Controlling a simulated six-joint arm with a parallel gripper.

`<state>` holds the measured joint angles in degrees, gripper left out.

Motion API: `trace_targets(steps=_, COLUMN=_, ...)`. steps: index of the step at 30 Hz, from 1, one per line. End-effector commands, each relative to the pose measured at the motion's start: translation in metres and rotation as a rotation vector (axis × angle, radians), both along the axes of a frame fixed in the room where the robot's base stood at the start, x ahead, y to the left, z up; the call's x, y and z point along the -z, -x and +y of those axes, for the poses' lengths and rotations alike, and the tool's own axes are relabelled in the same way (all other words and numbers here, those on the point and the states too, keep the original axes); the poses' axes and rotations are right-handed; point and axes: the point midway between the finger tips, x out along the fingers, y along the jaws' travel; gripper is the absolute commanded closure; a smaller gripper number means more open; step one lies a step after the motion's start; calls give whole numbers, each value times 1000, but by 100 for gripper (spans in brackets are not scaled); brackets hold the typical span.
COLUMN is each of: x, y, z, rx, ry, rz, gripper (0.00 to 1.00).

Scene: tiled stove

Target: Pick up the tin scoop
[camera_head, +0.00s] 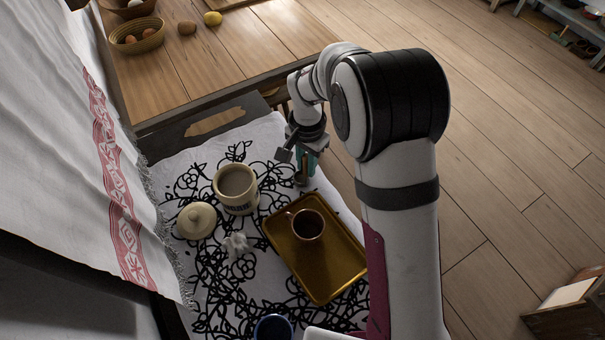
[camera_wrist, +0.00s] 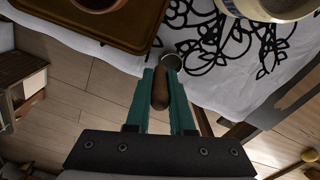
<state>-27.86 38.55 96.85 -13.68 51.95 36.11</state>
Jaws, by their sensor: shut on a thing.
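The tin scoop has a brown wooden handle and a small metal bowl; in the wrist view the scoop (camera_wrist: 160,92) lies between the teal fingers of my gripper (camera_wrist: 162,76). The fingers are shut on the handle, and the metal bowl sticks out past the fingertips. In the head view my gripper (camera_head: 304,162) is at the far right edge of the white patterned cloth, and the scoop (camera_head: 300,180) shows only in small part below the fingers. I cannot tell whether the scoop still touches the cloth.
A brass tray (camera_head: 333,274) with a dark-filled cup (camera_head: 306,226) stands close to the gripper. A cream crock (camera_head: 235,188), its lid (camera_head: 196,220), a small white figure (camera_head: 236,245) and a blue mug (camera_head: 273,328) stand on the cloth (camera_head: 180,175). Open floor lies to the right.

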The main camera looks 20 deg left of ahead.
Motion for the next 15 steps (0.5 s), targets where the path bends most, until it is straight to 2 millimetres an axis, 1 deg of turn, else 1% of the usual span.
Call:
trace_targets(steps=5, x=-1, y=0, z=0, rx=0, ry=0, rz=0, gripper=100)
trace_targets(steps=8, x=-6, y=0, z=0, rx=0, ry=0, rz=-1, gripper=100)
trace_targets(steps=11, x=-19, y=-1, z=0, rx=-1, ry=-1, rz=-3, gripper=100)
trace_targets(steps=14, x=-39, y=-1, z=1, rx=1, ry=-3, rz=-4, gripper=100)
trace_targets(steps=15, x=-46, y=-1, z=-5, rx=2, ry=-1, rz=-3, gripper=100)
